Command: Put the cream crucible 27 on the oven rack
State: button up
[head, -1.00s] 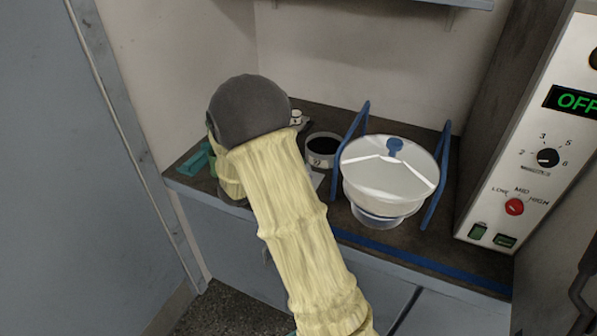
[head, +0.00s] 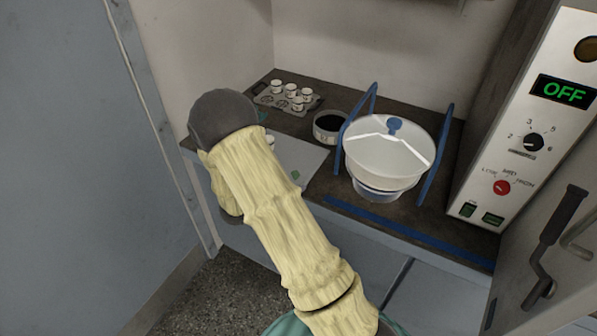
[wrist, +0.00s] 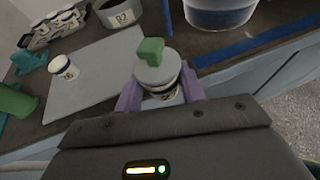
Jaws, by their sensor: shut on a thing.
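My gripper (wrist: 160,92) has purple fingers shut on a small cream crucible (wrist: 172,94) with a grey lid and a green knob. The crucible looks upright in the wrist view, over the front edge of a grey mat. A dark mark shows on its side, but I cannot read its number. In the head view my own arm hides the gripper. Another cream crucible (wrist: 62,72) with a dark number stands on the mat; it is partly visible in the head view (head: 270,141). No oven rack is in view.
The grey mat (wrist: 95,75) lies on a dark bench. Behind it are a tray (head: 268,99) of several small crucibles and a numbered pot (head: 327,126). A white lidded bowl (head: 385,165) stands between blue bars. A panel reading OFF (head: 563,91) and a door handle (head: 565,215) are right.

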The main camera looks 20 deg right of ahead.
jog(key=s+a+f+n+t+y+p, duration=0.2)
jog(key=s+a+f+p, duration=0.4)
jog(key=s+a+f, duration=0.1)
notch_tip(320, 180, down, 2)
jog(key=shift+a+f+n+t, duration=0.1)
jog(key=shift+a+n+t, duration=0.25)
jog(key=shift+a, duration=0.35)
